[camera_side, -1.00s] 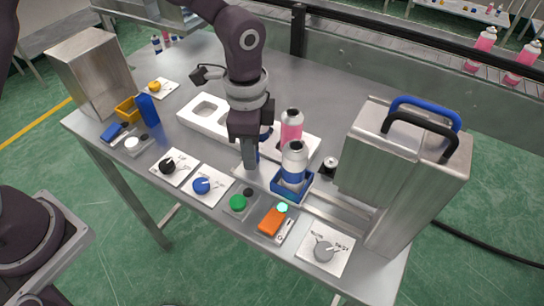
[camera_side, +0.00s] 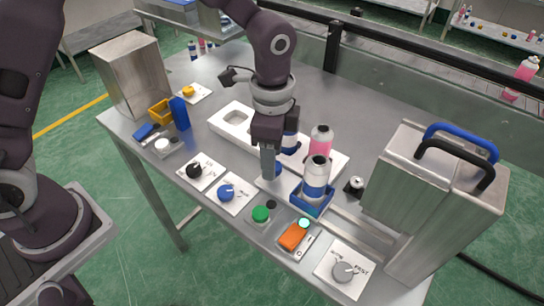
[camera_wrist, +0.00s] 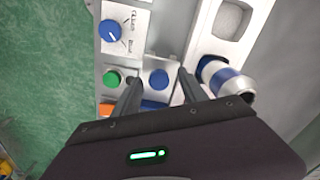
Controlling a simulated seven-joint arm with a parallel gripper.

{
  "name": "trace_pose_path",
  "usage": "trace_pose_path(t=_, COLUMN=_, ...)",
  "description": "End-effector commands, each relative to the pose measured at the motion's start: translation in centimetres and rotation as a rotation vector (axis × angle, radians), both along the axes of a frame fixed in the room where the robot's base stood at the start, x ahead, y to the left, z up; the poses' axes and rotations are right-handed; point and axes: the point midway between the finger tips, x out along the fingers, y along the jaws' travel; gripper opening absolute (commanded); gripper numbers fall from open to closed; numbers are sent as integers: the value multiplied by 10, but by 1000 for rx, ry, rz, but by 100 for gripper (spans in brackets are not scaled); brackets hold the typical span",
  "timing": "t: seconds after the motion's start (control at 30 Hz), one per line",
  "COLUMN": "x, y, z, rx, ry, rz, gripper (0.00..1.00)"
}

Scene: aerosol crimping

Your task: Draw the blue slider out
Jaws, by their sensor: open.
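The blue slider (camera_side: 311,203) is a blue tray-like carriage on a metal rail. A white can with a blue band (camera_side: 317,178) stands upright in it. My gripper (camera_side: 268,178) points down at the rail, just left of the slider, with its fingers apart. In the wrist view a round blue knob (camera_wrist: 159,79) lies between the two open fingers, and part of a blue block (camera_wrist: 154,105) shows nearer the palm. Contact between fingers and knob cannot be told. The can on the slider is hidden in the wrist view.
The metal press housing (camera_side: 450,195) with blue and black handles stands at the right. The front edge holds dials, a green button (camera_side: 261,213) and an orange switch (camera_side: 293,235).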

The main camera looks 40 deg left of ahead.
Motion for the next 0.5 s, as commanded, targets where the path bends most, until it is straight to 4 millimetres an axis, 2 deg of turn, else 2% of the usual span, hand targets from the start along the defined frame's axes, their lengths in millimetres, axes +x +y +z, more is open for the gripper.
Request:
trace_pose_path(t=0.1, x=1, y=0, z=26, rx=-2, ry=-5, rz=0, gripper=50)
trace_pose_path(t=0.23, x=1, y=0, z=50, rx=-1, ry=-4, rz=1, gripper=50)
trace_pose_path(t=0.33, x=0, y=0, z=59, rx=0, ry=-1, rz=2, gripper=50)
trace_pose_path(t=0.5, x=0, y=0, z=62, rx=0, ry=0, rz=1, gripper=50)
